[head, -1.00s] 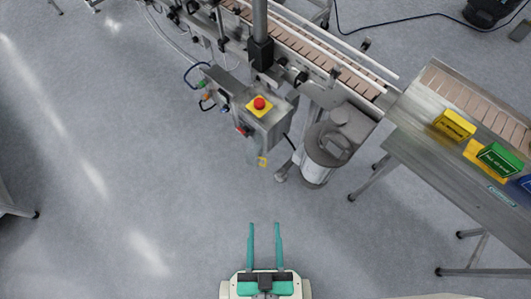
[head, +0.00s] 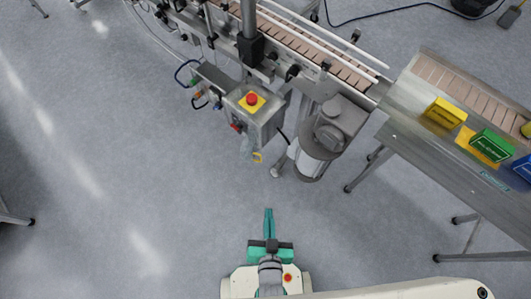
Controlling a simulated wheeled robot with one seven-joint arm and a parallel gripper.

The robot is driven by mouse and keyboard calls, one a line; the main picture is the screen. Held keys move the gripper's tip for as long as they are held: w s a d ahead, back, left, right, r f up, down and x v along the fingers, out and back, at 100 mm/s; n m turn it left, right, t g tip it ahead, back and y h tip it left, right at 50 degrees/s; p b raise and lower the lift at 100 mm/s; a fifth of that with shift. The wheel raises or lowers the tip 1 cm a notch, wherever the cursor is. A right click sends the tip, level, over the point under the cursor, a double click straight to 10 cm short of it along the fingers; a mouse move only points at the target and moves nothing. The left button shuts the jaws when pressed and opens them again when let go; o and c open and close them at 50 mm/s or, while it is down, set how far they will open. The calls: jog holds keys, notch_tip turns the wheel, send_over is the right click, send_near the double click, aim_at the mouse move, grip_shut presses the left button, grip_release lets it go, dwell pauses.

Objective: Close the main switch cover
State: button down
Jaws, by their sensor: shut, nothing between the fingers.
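My gripper (head: 268,211) is at the bottom middle of the head view, its teal fingers together and empty, pointing up the picture. Ahead of it, across a stretch of floor, is a grey control box (head: 256,115) with a red emergency button on a yellow plate (head: 252,99). A clear cover (head: 246,148) hangs at the box's lower front, with a yellow piece (head: 258,157) beside it. The cover is small and pale here, and its exact angle is hard to tell. My gripper is apart from the box and the cover.
A grey motor (head: 327,136) stands right of the box, under the conveyor (head: 330,65). A steel table (head: 430,150) with yellow, green and blue boxes is at the right. Cables loop left of the control box. The floor (head: 150,200) at left and middle is clear.

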aim_at(255, 147)
jog(key=w+d+f+m+g, duration=0.3)
jog(key=w+f+m, duration=0.1)
jog(key=w+f, duration=0.5)
jog(key=w+d+f+m+g, duration=0.3)
jog(key=w+f+g, duration=0.1)
jog(key=w+f, duration=0.45)
jog(key=w+d+r+m+g+y, duration=0.25)
jog(key=w+r+m+g, duration=0.35)
jog(key=w+r, duration=0.6)
jog(key=a+f, duration=0.7)
jog(key=f, duration=0.4)
jog(key=shift+f+y, duration=0.25)
jog(key=shift+y, duration=0.2)
jog(key=shift+w, duration=0.1)
